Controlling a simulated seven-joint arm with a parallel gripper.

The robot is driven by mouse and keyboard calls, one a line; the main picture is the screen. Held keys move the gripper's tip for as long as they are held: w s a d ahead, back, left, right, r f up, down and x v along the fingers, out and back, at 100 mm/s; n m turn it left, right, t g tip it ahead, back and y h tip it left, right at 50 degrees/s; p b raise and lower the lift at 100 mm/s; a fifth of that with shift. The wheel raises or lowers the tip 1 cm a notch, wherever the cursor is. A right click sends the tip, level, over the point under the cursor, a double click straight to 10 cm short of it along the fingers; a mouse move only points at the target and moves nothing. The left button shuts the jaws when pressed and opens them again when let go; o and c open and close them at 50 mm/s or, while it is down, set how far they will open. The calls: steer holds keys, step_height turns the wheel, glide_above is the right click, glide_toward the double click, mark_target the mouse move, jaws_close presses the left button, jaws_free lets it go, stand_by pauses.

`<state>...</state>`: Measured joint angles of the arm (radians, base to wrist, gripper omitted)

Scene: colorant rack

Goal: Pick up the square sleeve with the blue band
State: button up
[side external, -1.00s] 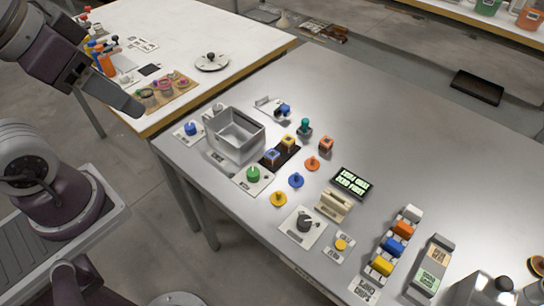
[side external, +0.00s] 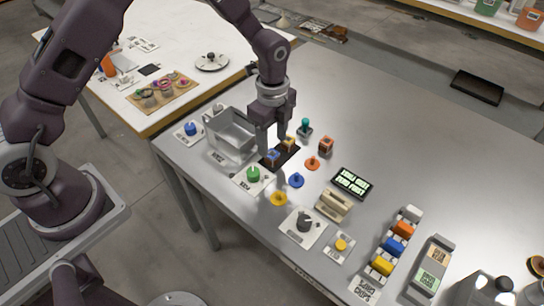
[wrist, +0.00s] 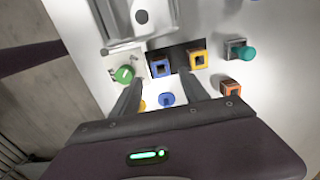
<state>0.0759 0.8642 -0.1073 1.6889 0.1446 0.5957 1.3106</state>
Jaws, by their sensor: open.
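The square sleeve with the blue band (side external: 272,157) stands on a small dark mat, partly behind my fingers in the side view. In the wrist view the blue-banded sleeve (wrist: 160,68) shows its square opening and lies between the lines of my two fingers. My gripper (side external: 275,140) is open and empty, pointing down over the mat; the wrist view also shows my gripper (wrist: 161,80). I cannot tell its exact height above the sleeve.
A grey metal bin (side external: 232,135) stands just left of the mat. A green knob (side external: 253,174), blue disc (side external: 296,180), orange disc (side external: 312,163) and teal piece (side external: 305,127) surround it. Bare table lies to the back right.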

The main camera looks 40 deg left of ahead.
mark_target(272, 154)
steer(key=f, duration=0.6)
steer(key=shift+w+a, duration=0.15)
steer(key=shift+a, duration=0.05)
jaws_close()
